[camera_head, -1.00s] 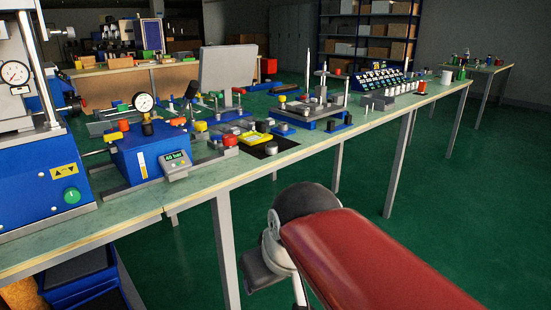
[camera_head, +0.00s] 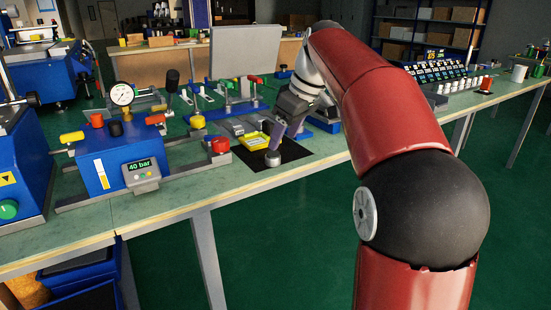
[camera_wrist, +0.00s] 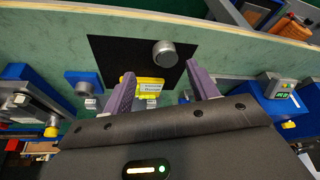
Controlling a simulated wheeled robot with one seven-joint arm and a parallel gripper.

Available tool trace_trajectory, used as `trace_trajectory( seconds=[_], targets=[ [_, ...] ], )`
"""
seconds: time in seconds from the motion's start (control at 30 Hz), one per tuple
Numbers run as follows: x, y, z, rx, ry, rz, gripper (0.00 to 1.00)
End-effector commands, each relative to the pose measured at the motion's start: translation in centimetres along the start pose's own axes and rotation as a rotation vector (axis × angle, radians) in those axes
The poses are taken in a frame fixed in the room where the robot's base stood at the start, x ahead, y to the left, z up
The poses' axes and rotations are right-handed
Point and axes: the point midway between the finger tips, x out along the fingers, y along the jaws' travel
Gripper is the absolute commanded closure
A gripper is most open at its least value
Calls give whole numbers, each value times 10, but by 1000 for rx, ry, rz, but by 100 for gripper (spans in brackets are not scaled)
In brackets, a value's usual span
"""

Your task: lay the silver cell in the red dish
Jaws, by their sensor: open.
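The silver cell (camera_head: 273,158), a short grey cylinder, stands on a black mat (camera_head: 298,154) near the bench's front edge. In the wrist view the cell (camera_wrist: 164,53) lies just past my fingertips, roughly in line with the gap between them. My gripper (camera_head: 275,140) is over the mat, pointing down close to the cell. The purple fingers (camera_wrist: 160,73) are spread and empty in the wrist view.
A yellow block with a label (camera_head: 253,141) sits at the mat's back left. The blue press unit (camera_head: 112,160), with its gauge and red knob, stands to the left. A grey panel (camera_head: 246,52) stands behind. The bench's front strip is clear.

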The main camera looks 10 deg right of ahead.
Motion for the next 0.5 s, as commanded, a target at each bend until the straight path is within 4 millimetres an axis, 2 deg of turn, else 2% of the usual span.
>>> trace_trajectory(
  seconds=[0.3, 0.5],
  targets=[
    [45, -8, -4, 1, -1, -1, 41],
    [55, -7, -4, 2, 0, 1, 41]
  ],
)
